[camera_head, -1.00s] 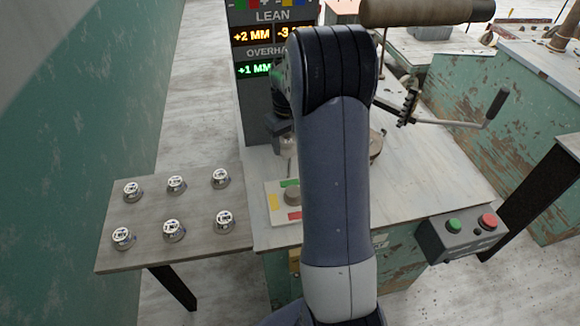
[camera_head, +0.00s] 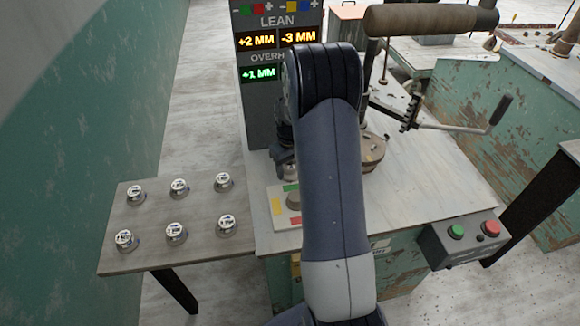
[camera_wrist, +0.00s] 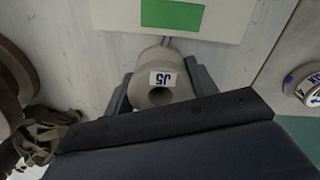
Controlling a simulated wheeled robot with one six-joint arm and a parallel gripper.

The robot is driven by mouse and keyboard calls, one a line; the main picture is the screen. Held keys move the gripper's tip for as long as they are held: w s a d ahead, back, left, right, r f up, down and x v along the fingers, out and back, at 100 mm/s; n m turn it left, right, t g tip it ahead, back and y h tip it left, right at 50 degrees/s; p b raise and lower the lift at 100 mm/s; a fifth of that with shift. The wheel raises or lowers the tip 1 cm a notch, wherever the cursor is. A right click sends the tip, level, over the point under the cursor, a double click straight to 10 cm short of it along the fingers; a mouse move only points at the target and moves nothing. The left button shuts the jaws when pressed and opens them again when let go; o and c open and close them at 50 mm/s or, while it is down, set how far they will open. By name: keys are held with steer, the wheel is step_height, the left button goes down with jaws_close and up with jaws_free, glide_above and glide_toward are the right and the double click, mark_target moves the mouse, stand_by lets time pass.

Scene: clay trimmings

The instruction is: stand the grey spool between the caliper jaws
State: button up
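The grey spool (camera_wrist: 157,62) is in the middle of the wrist view, with a hole in its near end and a white label reading J5. My gripper (camera_wrist: 160,82) has one finger on each side of it, apparently against its sides, with no clear gap. In the head view my gripper (camera_head: 284,158) is low over the bench, left of my arm, which partly hides it. I cannot make out the caliper jaws.
A side table (camera_head: 150,250) at left holds several labelled silver-topped pieces. A display post (camera_head: 262,105) stands behind my gripper, showing lean and overhang. A crank handle (camera_head: 497,108), a brown round fixture (camera_head: 372,150) and a button box (camera_head: 465,238) are at right.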

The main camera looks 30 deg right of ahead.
steer(key=o, duration=0.4)
steer(key=shift+o, duration=0.2)
steer(key=shift+r, duration=0.1)
